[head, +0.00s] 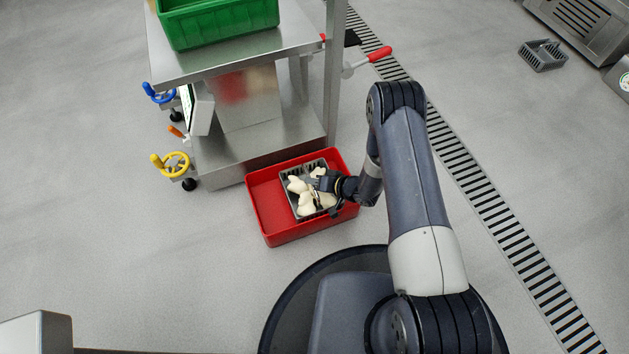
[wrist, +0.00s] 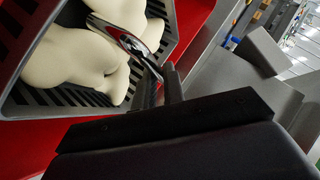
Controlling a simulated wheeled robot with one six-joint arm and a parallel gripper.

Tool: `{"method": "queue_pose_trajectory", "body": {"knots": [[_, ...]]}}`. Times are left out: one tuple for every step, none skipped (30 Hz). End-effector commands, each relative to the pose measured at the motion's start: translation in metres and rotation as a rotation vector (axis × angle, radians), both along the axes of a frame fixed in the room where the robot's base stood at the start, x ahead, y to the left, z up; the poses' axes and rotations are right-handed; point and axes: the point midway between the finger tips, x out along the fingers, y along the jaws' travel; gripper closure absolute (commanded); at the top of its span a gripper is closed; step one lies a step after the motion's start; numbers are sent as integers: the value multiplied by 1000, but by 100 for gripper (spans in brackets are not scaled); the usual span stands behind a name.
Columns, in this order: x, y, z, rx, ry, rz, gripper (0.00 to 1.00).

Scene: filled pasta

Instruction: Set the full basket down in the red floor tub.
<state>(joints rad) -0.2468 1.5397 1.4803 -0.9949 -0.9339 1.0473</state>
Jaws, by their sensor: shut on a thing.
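The red floor tub (head: 272,208) lies on the floor in front of the steel machine in the head view. The grey slatted basket (head: 291,178) with several pale filled-pasta pieces (head: 305,196) is within the tub's outline, toward its right side. My gripper (head: 326,186) is at the basket's right side, shut on a metal handle part of the basket. In the wrist view the shut fingers (wrist: 160,92) are at the shiny handle, with the basket (wrist: 40,98) and pasta (wrist: 75,60) beside them. The red tub wall (wrist: 195,25) shows behind. I cannot tell whether the basket's underside touches the tub floor.
The steel machine (head: 262,150) stands right behind the tub, with a green crate (head: 222,22) on top, and blue (head: 160,94) and yellow (head: 171,166) handwheels at its left. A floor drain grate (head: 490,212) runs at right. Another grey basket (head: 542,55) lies far right.

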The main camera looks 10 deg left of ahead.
Motion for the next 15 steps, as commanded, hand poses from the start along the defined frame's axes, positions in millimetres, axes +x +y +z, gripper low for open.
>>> {"method": "queue_pose_trajectory", "body": {"knots": [[0, 0, 0, 0, 0, 0, 87], [0, 0, 0, 0, 0, 0, 85], [0, 0, 0, 0, 0, 0, 82], [0, 0, 0, 0, 0, 0, 79], [0, 0, 0, 0, 0, 0, 77], [0, 0, 0, 0, 0, 0, 73], [0, 0, 0, 0, 0, 0, 71], [0, 0, 0, 0, 0, 0, 68], [0, 0, 0, 0, 0, 0, 68], [0, 0, 0, 0, 0, 0, 68], [0, 0, 0, 0, 0, 0, 68], [0, 0, 0, 0, 0, 0, 68], [0, 0, 0, 0, 0, 0, 68], [0, 0, 0, 0, 0, 0, 68], [0, 0, 0, 0, 0, 0, 68]]}}
